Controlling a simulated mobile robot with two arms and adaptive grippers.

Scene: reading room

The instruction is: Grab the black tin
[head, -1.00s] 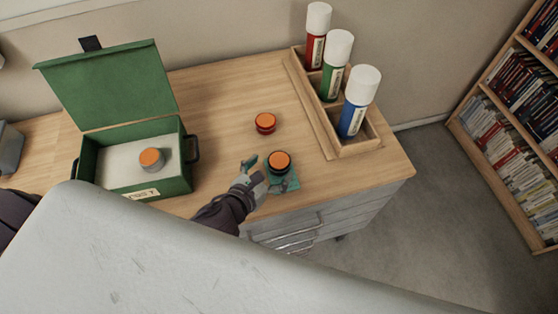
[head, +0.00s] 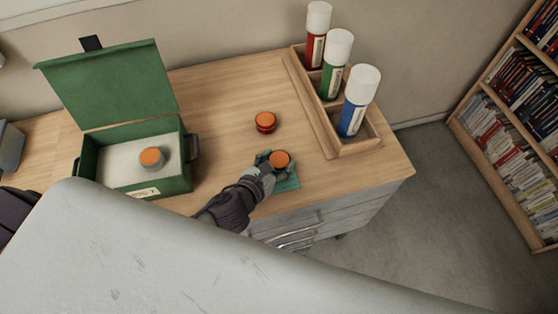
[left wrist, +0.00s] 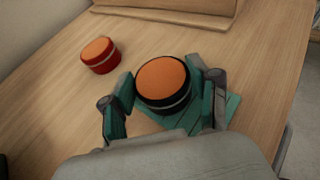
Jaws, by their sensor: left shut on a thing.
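The black tin (head: 280,160) with an orange lid stands upright on a teal mat (head: 287,184) near the front edge of the desk. It also shows in the left wrist view (left wrist: 164,84), between the two fingers. My left gripper (head: 271,162) is shut on the black tin, with one finger on each side of it. In the left wrist view the gripper (left wrist: 165,100) hides part of the mat. My right gripper is not in view.
A red tin (head: 265,122) with an orange lid stands behind the black tin. An open green box (head: 165,186) at left holds a grey tin (head: 152,159) with an orange lid. A wooden rack (head: 357,147) at right holds red, green and blue spray cans.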

